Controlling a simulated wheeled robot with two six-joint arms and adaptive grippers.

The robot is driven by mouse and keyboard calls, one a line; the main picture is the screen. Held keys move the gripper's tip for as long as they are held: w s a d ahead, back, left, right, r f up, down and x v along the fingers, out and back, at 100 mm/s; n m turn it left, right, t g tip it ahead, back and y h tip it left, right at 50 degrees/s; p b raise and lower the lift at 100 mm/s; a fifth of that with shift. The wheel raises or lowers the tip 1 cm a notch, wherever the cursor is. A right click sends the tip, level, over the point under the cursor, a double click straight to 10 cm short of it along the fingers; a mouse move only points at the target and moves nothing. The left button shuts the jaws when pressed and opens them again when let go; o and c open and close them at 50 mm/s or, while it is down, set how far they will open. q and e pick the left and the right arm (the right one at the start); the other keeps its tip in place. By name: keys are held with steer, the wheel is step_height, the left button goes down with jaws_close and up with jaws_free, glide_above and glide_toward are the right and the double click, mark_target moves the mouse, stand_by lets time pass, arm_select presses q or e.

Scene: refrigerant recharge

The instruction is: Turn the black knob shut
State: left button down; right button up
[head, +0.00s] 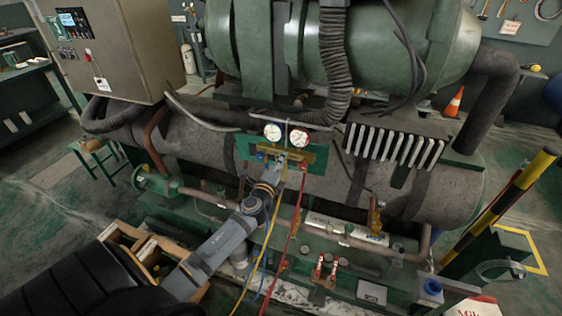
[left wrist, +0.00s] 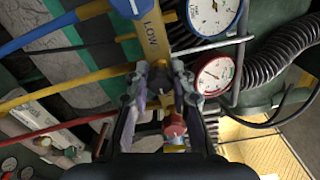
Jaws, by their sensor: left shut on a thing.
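The brass-yellow manifold (head: 312,156) carries two round gauges, and its bar marked LOW shows in the left wrist view (left wrist: 152,35). My left gripper (head: 281,160) reaches the middle of the manifold from below. In the left wrist view its fingers (left wrist: 158,92) are closed in on a small part at the manifold. That part appears to be the black knob, mostly hidden between the fingers. A red knob (left wrist: 174,126) is close beside the right finger. A blue knob (head: 260,155) is left of the gripper in the head view. My right gripper is not in view.
Yellow (head: 266,240), blue and red (head: 287,232) hoses hang below the manifold, close to my left arm. A grey cylinder (head: 345,230) lies lower right.

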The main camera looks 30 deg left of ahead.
arm_select(q)
steer(key=shift+f, duration=0.1)
steer(key=c, duration=1.1)
jaws_free()
steer(key=v, duration=1.2)
steer(key=shift+d, duration=0.1)
